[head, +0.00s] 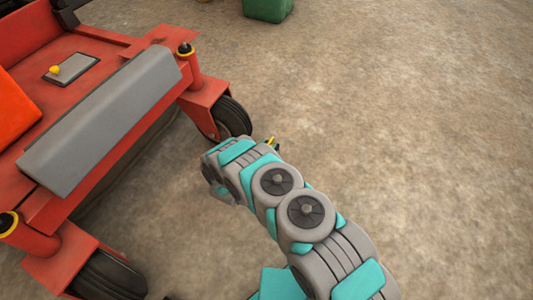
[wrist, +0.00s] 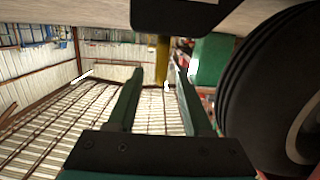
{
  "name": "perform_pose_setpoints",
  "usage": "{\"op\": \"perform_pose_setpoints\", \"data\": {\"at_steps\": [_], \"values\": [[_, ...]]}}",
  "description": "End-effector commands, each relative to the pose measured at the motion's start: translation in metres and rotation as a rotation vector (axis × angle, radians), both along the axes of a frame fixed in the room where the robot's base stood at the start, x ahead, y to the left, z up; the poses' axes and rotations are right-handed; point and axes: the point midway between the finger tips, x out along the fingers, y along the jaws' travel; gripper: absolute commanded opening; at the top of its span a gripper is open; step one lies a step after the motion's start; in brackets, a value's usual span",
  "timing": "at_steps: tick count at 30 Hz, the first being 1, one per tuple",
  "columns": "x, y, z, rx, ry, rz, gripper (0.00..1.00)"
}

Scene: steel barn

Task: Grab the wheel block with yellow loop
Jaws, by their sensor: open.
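The wheel block (wrist: 178,14) is a black shape at the top middle of the wrist view, with a yellow strap-like loop (wrist: 162,58) hanging off it in the picture. My gripper (wrist: 160,74) is open, its two dark fingers apart. The loop appears between the fingertips, at or just beyond them; I cannot tell whether either finger touches it. In the head view only a small yellow bit of the loop (head: 271,141) shows past my arm, beside the mower's front wheel. My arm hides the rest of the block and the fingers there.
A black tyre (wrist: 268,85) fills the right of the wrist view, close to my gripper; it is the red mower's caster wheel (head: 231,117). The red mower (head: 95,45) takes up the left. A green box (head: 267,9) stands far back. Bare floor on the right is clear.

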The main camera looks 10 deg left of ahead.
Motion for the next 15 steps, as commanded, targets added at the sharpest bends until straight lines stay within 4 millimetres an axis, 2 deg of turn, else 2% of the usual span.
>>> {"op": "perform_pose_setpoints", "data": {"at_steps": [3, 6, 13, 15], "values": [[0.014, -0.006, -0.003, 0.002, 0.000, -0.002, 0.51], [0.021, -0.009, -0.004, 0.001, 0.001, -0.001, 0.51], [0.022, -0.009, -0.004, 0.000, 0.001, 0.001, 0.51], [0.022, -0.009, -0.004, 0.000, 0.001, 0.001, 0.45]]}}
